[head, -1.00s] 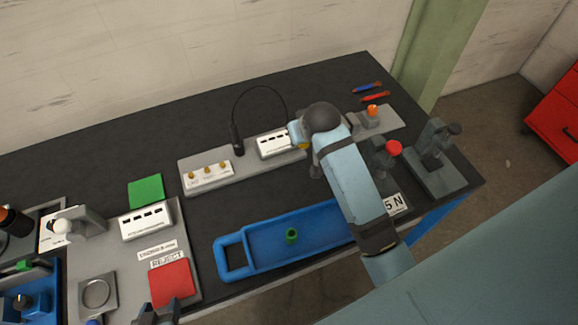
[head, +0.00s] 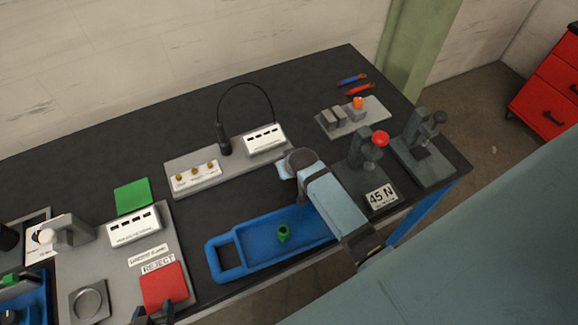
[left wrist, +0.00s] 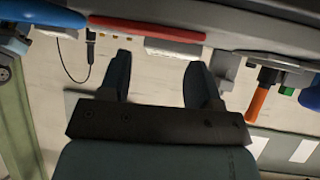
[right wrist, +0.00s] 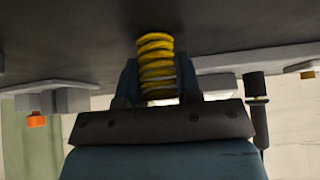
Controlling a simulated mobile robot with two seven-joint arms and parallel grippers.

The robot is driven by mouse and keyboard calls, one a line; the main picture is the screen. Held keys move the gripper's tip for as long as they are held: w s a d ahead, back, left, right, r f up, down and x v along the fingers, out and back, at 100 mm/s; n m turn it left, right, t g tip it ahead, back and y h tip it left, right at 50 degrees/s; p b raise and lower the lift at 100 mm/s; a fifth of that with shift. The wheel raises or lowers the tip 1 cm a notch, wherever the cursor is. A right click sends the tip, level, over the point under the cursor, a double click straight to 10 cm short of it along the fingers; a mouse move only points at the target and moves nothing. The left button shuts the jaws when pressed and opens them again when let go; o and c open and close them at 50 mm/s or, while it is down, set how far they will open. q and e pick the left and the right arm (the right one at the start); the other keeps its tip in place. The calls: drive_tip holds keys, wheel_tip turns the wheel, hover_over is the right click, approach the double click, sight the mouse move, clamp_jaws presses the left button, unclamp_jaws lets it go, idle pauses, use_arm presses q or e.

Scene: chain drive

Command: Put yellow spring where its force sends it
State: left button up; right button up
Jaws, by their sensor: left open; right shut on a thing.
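The yellow spring (right wrist: 157,62) stands between the fingers of my right gripper (right wrist: 158,82), which is shut on it, in the right wrist view. In the head view my right arm hides that gripper and the spring, above the right part of the blue tray (head: 222,262). A force tester with a red knob (head: 380,138) and a "45 N" sign (head: 380,197) stands right of the arm. A red pad (head: 163,287) lies beside a "REJECT" label (head: 158,263); a green pad (head: 132,196) lies farther back. My left gripper (left wrist: 160,80) is open and empty; its tips show at the head view's bottom edge (head: 153,318).
A green cylinder-like part (head: 284,233) is in the blue tray. A grey fixture with brass pins (head: 195,175) and a white block (head: 265,139) stands behind it. A grey press (head: 425,145) is at the right end. The table's back left is clear.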

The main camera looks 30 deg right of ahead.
use_arm(q)
drive_tip(key=shift+s+a, duration=0.15)
drive_tip(key=shift+s, duration=0.15)
use_arm(e)
drive_tip(key=shift+f, duration=0.1)
drive_tip(key=o, duration=1)
use_arm(q)
drive_tip(key=shift+w+r, duration=0.1)
drive_tip(key=shift+w, duration=0.25)
drive_tip(key=shift+w+r, duration=0.15)
use_arm(e)
drive_tip(key=shift+r, duration=0.35)
use_arm(q)
drive_tip(key=shift+s+f+p, duration=0.25)
drive_tip(key=shift+f+p, duration=0.1)
drive_tip(key=shift+p, duration=0.05)
drive_tip(key=shift+r, duration=0.2)
use_arm(e)
drive_tip(key=v, duration=1.1)
drive_tip(key=shift+s+r, duration=0.2)
drive_tip(key=shift+r, duration=0.05)
use_arm(q)
drive_tip(key=shift+r, duration=0.1)
